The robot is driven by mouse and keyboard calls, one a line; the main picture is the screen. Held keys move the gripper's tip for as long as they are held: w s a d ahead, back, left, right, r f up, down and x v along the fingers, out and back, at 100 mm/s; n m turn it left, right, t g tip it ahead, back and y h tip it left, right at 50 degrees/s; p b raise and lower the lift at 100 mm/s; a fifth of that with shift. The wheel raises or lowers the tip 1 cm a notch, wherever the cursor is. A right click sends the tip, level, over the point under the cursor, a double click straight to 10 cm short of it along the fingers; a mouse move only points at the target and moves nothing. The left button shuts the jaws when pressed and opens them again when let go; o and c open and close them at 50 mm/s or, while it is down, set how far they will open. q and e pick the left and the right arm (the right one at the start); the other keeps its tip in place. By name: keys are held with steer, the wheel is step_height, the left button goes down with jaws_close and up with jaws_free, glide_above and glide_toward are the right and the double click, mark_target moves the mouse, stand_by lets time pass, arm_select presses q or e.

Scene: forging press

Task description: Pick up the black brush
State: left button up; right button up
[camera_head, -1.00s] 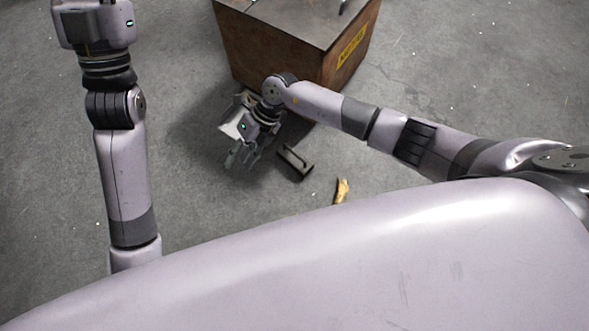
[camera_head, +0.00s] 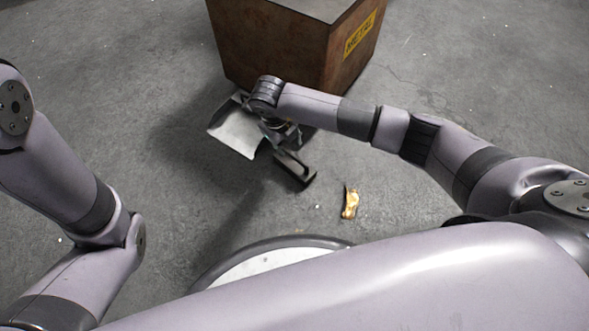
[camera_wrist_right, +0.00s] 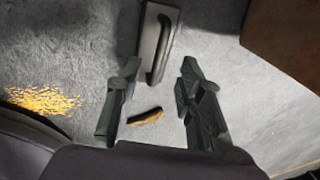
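The black brush (camera_head: 296,170) lies on the grey floor, in front of the rusty box. In the right wrist view the brush (camera_wrist_right: 157,45) shows as a dark flat block with a raised bar handle. My right gripper (camera_head: 283,140) is just above the brush's far end in the head view and partly hides it. In the right wrist view my right gripper (camera_wrist_right: 159,66) is open, with the near end of the brush showing between its fingertips. I cannot tell whether they touch it. My left arm is at the left edge, and its gripper is out of frame.
A rusty box (camera_head: 265,50) with a yellow METAL label stands behind the gripper. A bent pale metal sheet (camera_head: 235,132) lies left of the brush. A golden scrap (camera_head: 350,203) lies to its right. Yellow flecks (camera_wrist_right: 42,100) show in the wrist view.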

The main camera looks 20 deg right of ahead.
mark_target(293, 156)
steer(key=f, duration=0.1)
steer(key=f+b, duration=0.1)
steer(key=f, duration=0.1)
steer(key=shift+w+d+f+b, duration=0.15)
steer(key=shift+d+f+b, duration=0.15)
steer(key=shift+f, duration=0.05)
steer(key=f+b, duration=0.2)
steer(key=d+f+b, duration=0.1)
steer(key=f+b, duration=0.2)
steer(key=shift+d, duration=0.15)
steer(key=shift+r, duration=0.1)
jaws_close()
